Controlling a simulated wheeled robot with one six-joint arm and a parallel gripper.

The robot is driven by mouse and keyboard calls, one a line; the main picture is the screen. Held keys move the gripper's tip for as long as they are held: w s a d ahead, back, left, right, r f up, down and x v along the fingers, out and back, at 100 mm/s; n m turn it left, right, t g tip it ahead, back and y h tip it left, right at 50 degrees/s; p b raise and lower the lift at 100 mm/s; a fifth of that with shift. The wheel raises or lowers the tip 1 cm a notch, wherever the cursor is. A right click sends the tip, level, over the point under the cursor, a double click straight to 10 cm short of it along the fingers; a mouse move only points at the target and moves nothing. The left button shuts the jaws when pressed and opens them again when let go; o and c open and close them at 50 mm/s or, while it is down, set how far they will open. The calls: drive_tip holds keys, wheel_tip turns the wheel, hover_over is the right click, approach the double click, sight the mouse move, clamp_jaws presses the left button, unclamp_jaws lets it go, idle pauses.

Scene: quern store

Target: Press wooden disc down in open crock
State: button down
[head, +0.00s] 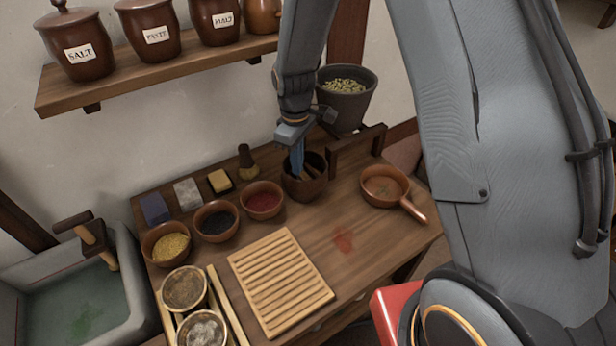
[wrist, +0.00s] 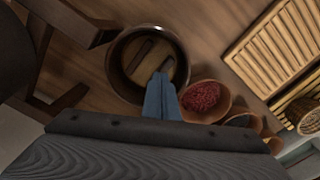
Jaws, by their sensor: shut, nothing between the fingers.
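The open crock (head: 304,190) is a dark brown pot standing on the wooden table near the back. In the wrist view its rim (wrist: 112,72) shows as a round dark ring. The wooden disc (wrist: 150,55) lies inside it, with a darker bar across its top. In the head view only a bit of the wood shows past my fingers. My gripper (head: 297,165) points down into the crock with its blue fingers together and empty. In the wrist view the fingertips (wrist: 161,76) overlap the near part of the disc. I cannot tell whether they touch it.
A bowl of red stuff (head: 262,198) stands close left of the crock. A handled pan (head: 385,187) is to the right, with a wooden rail (head: 357,148) behind. A slatted board (head: 280,282) lies in front.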

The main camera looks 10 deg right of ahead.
wheel_tip(320, 180, up, 8)
drive_tip(key=p, duration=0.5)
drive_tip(key=shift+r, duration=0.25)
idle(0.5)
drive_tip(key=s+d+r+m+b, duration=0.2)
drive_tip(key=s+d+m, duration=0.3)
drive_tip(key=s, duration=0.4)
drive_tip(key=s+d+r+m+t+b, duration=0.1)
drive_tip(key=s+d+r+m+b, duration=0.1)
drive_tip(key=s+d+m, duration=0.3)
drive_tip(key=s+d+r, duration=0.1)
drive_tip(key=s, duration=0.3)
drive_tip(key=shift+m+b, duration=0.3)
drive_tip(key=shift+b, duration=0.05)
drive_tip(key=shift+w+a, duration=0.1)
